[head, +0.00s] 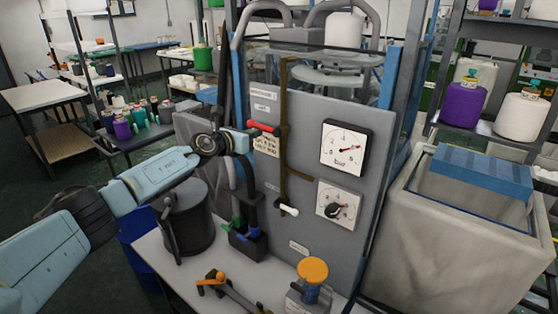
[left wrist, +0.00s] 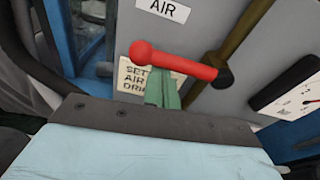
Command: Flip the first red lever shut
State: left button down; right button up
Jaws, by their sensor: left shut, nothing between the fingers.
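The red lever (head: 263,127) sits on the grey panel, on a vertical brass pipe. Its handle points left, roughly level, below an "AIR" label. In the left wrist view the red lever (left wrist: 178,62) runs from a round knob at left to a dark pivot at right. My left gripper (head: 254,133) is right at the lever's handle; its greenish fingers (left wrist: 163,88) are shut with nothing between them. Their tips end at the underside of the handle in the picture, and the handle hides part of them. I cannot tell whether they touch it. My right gripper is not in view.
A pressure gauge (head: 345,148) and a dial (head: 338,203) are on the panel at right. A white lever (head: 288,209) sits lower on the pipework.

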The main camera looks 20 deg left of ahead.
pick_arm(q)
jog(key=shift+f+b, duration=0.55)
jog(key=f+b, duration=0.3)
jog(key=shift+w+f, duration=0.2)
jog(key=shift+w, duration=0.15)
jog(key=p+v, duration=0.4)
jog(key=v, duration=0.6)
jog(key=shift+r+p, duration=0.35)
jog(key=shift+p, duration=0.05)
jog(key=shift+d, duration=0.2)
